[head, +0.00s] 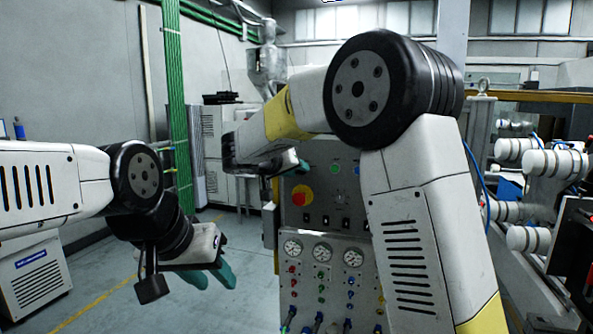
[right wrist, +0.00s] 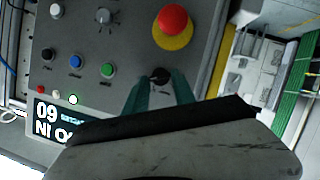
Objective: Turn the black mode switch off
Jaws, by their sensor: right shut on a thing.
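The black mode switch (right wrist: 160,76) is a small dark knob on the grey control panel. It shows in the right wrist view between the teal fingertips of my right gripper (right wrist: 160,84), which is shut on it. Its handle is partly covered by the fingers, so I cannot tell its setting. In the head view my right gripper (head: 292,167) is at the panel's upper left, above the red emergency stop, and the switch is hidden there. My left gripper (head: 219,282) is open and empty, hanging in free air left of the panel, with its teal fingertips apart.
The red emergency stop (right wrist: 173,19) on its yellow base is close to the fingers. Green (right wrist: 107,70), blue (right wrist: 75,61) and black (right wrist: 47,54) buttons lie left of them, above a lit display (right wrist: 52,115). Pressure gauges (head: 322,253) sit lower on the panel.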

